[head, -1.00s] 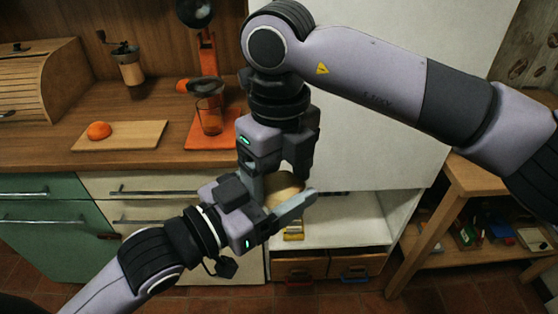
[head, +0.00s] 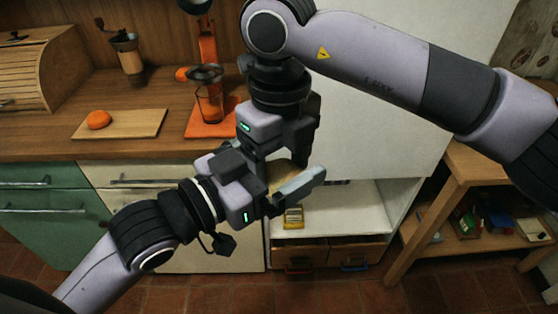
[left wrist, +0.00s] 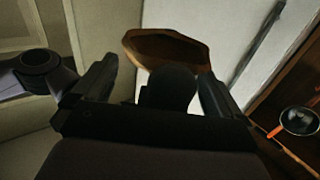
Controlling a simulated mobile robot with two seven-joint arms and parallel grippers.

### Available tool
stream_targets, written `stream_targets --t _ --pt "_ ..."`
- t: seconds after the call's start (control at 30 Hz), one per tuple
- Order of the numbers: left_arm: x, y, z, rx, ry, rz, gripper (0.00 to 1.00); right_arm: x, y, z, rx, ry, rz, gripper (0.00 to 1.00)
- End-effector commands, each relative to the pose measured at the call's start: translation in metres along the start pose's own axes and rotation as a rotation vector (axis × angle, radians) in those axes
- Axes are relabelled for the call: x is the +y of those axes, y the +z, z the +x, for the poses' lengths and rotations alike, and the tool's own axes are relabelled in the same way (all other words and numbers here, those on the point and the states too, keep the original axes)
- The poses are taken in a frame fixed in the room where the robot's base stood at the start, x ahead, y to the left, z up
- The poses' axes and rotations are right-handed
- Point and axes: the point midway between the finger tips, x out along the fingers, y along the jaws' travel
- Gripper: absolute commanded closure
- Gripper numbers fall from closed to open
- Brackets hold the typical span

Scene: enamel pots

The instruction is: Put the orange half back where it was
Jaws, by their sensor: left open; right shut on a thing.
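An orange half (head: 98,120) lies dome up on the left part of a wooden cutting board (head: 140,124) on the counter. My right gripper (head: 288,158) points down in front of the white cabinet and is shut on a tan wooden thing (head: 282,178), mostly hidden by the grippers. My left gripper (head: 283,186) is open, just below and in front of the right one. In the left wrist view a brown wooden thing with a rounded outline (left wrist: 165,47) shows beyond the open left fingers (left wrist: 158,74); I cannot tell whether they touch it.
A juicer with an orange base (head: 205,131) and a glass (head: 209,105) stands right of the board. A grinder (head: 128,54) and roll-top box (head: 30,77) stand behind. The white shelf (head: 345,212) below holds a small yellow item (head: 293,218). A wooden side table (head: 470,180) is at right.

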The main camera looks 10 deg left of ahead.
Motion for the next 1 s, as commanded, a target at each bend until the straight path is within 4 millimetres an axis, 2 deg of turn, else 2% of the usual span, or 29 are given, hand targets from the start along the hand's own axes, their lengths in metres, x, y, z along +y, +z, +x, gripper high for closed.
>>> stream_targets --t 0.1,0.3,0.57,0.67,0.77,1.0 --pt "0.0 -0.025 0.0 0.008 0.001 0.004 0.0 0.0 0.0 0.0 0.0 0.0 0.001 0.59" --pt "0.0 -0.054 0.0 0.005 0.001 0.002 0.0 0.0 0.0 0.0 0.0 0.0 0.0 0.59" --pt "0.0 -0.072 0.0 0.001 0.001 0.0 0.0 0.0 0.0 0.0 0.0 0.0 0.0 0.59" --pt "0.0 -0.068 0.0 -0.005 0.005 -0.001 0.0 0.0 0.0 0.0 0.0 0.0 0.0 0.59" --pt "0.001 -0.056 -0.002 -0.017 0.013 0.001 0.0 0.0 0.0 0.0 0.0 0.0 0.0 0.59" --pt "-0.001 -0.003 -0.014 -0.046 0.019 0.024 0.0 0.0 0.0 0.0 0.0 0.0 0.0 0.59"
